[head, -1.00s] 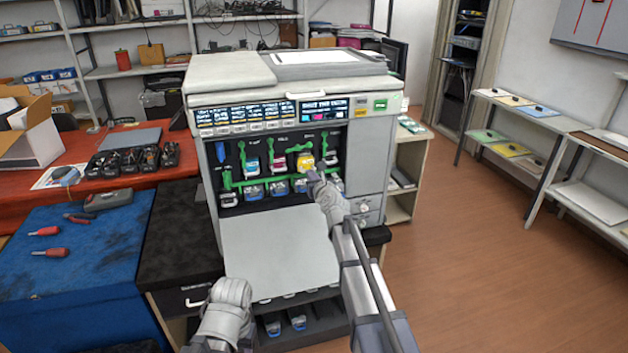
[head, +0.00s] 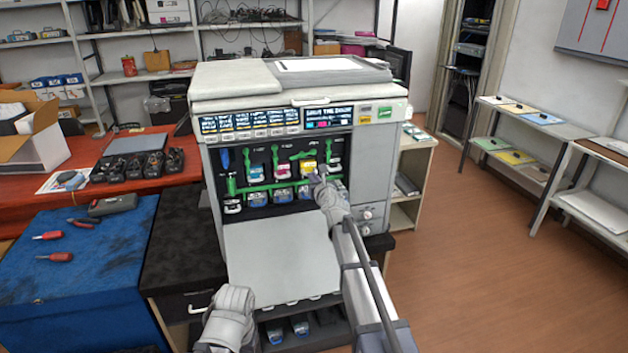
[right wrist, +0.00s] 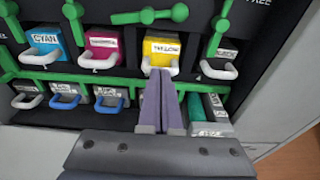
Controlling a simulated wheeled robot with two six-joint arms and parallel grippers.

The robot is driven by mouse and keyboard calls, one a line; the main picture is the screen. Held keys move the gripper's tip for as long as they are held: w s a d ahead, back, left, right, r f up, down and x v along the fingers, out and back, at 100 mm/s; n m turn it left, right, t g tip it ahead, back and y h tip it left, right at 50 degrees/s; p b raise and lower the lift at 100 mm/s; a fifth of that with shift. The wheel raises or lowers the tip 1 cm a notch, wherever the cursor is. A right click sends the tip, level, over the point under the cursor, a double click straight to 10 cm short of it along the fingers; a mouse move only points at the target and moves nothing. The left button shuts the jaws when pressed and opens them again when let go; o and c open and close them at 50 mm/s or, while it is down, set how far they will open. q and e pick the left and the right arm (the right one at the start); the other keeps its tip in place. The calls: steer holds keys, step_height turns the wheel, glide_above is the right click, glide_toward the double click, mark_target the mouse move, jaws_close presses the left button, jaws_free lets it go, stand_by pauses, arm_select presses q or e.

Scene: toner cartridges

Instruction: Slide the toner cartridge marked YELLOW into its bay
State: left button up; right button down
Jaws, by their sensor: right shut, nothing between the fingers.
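The yellow toner cartridge (head: 307,167) sits in the upper row of the printer's open front. In the right wrist view the yellow cartridge (right wrist: 164,47) shows its label and a white loop handle, and its front face stands in the row beside the cyan and magenta ones. My right gripper (head: 316,180) is shut and empty; in the right wrist view its fingertips (right wrist: 163,72) are just below the yellow cartridge's handle, and I cannot tell if they touch it. My left gripper (head: 230,315) is low at the front, and its fingers are not clear.
Green levers (right wrist: 150,15) stand above the cartridges, and a green bar (right wrist: 120,76) runs below them. A cyan cartridge (right wrist: 46,42) and a magenta cartridge (right wrist: 102,46) sit to the left. The printer's lowered front door (head: 280,258) lies below the bays.

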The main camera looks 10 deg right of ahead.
steer(key=shift+w, duration=0.3)
steer(key=s, duration=0.9)
steer(key=shift+d, duration=0.15)
steer(key=s+a+f+n+g+y+p, duration=0.15)
steer(key=s+a+f+n+g, duration=0.3)
steer(key=s+a+n, duration=0.55)
steer(key=s+a+f+n+g+y+p, duration=0.15)
steer(key=s+a+f+n+g, duration=0.25)
steer(key=s+a+f+n, duration=0.5)
steer(key=s+d+n+g+h+p, duration=0.1)
steer(key=s+n+g+h, duration=0.4)
steer(key=s+n, duration=1.4)
steer(key=d+f+n+g, duration=0.1)
steer(key=g, duration=0.2)
steer(key=shift+s, duration=0.15)
